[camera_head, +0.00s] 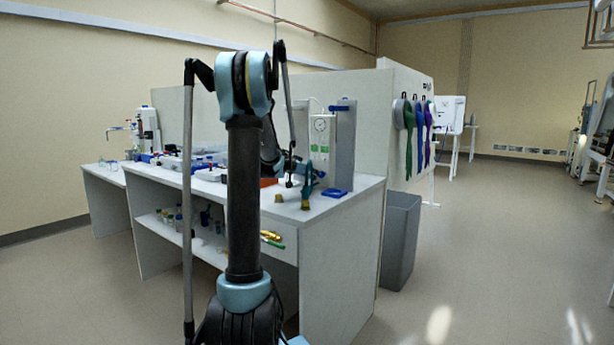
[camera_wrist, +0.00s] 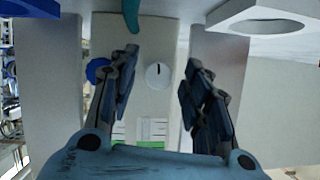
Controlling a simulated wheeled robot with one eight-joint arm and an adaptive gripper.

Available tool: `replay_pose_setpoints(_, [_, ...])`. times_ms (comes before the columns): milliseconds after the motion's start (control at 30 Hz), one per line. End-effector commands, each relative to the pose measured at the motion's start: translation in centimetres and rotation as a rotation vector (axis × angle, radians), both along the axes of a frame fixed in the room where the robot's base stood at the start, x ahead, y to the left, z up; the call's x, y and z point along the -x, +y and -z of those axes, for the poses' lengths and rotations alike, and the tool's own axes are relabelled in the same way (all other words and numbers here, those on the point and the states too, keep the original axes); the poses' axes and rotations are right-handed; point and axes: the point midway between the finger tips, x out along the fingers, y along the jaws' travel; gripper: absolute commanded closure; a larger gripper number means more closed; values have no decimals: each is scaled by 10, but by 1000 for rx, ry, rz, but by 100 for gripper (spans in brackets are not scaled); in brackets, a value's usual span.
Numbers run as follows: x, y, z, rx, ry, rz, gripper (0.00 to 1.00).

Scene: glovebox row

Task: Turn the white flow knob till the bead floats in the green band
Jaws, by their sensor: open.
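The white flow knob (camera_wrist: 158,76) shows in the wrist view, round, with a dark pointer mark at its top. It sits on a pale panel (camera_wrist: 153,105). My gripper (camera_wrist: 161,56) is open, with one finger on each side of the knob in the picture and gaps between fingers and knob. Contact does not show. A green band (camera_wrist: 150,144) beside scale marks shows low in the wrist view, partly covered by my gripper's body. I cannot make out the bead. In the head view the pale instrument (camera_head: 321,150) stands on the bench, partly behind my arm.
A blue knob (camera_wrist: 97,70) shows beside the left finger. A white ring (camera_wrist: 265,20) is at the upper right of the wrist view.

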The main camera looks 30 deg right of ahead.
Motion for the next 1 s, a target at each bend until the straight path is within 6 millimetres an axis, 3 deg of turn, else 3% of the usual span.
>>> replay_pose_setpoints(67, [0, 0, 0, 0, 0, 0, 58])
replay_pose_setpoints(200, [0, 0, 0, 0, 0, 0, 90])
replay_pose_setpoints(267, [0, 0, 0, 0, 0, 0, 100])
replay_pose_setpoints(667, [-1, 0, 0, 17, 41, -1, 100])
replay_pose_setpoints(1000, [-5, 2, -1, 109, 258, -4, 100])
